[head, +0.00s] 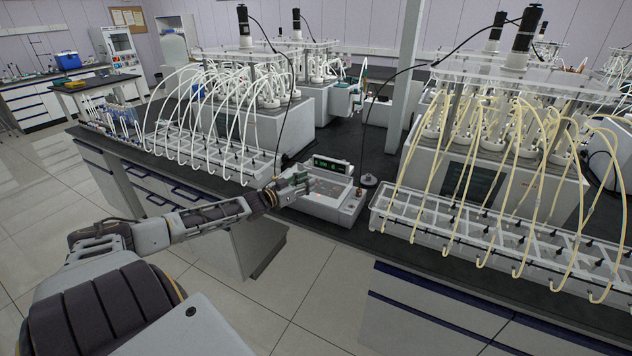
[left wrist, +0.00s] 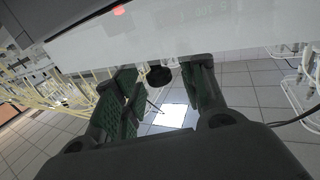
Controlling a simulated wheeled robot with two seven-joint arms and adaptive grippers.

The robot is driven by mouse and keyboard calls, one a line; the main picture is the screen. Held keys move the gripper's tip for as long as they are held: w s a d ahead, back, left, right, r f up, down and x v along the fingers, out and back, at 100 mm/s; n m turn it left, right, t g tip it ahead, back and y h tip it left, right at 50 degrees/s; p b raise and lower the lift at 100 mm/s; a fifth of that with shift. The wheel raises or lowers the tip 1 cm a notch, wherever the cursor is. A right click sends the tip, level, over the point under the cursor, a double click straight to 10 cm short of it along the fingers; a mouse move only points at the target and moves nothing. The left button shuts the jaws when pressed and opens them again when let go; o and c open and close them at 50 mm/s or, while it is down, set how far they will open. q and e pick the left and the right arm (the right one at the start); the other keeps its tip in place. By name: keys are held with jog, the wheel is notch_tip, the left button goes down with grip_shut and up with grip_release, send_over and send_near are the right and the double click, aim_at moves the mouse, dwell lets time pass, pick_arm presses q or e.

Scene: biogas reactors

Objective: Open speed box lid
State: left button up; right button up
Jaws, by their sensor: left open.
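The speed box (head: 322,206) is a low pale grey unit with a dark display panel at its back, standing at the bench's front edge in the head view. A transparent-looking lid seems to cover its upper face; its exact position is hard to tell. My left gripper (head: 298,184) is at the box's left side, partly over it. In the left wrist view my left gripper (left wrist: 167,92) is open, with a dark round part showing between its fingers. The box's pale face (left wrist: 190,38) crosses the top, with a red light. Contact is unclear. My right gripper is out of view.
A reactor rack with white tubes (head: 215,150) stands left of the box, and one with yellowish tubes (head: 490,235) stands right.

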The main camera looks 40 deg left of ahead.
pick_arm(q)
jog(key=shift+w+d, duration=0.1)
jog(key=shift+w, duration=0.4)
jog(key=shift+r, duration=0.1)
grip_shut()
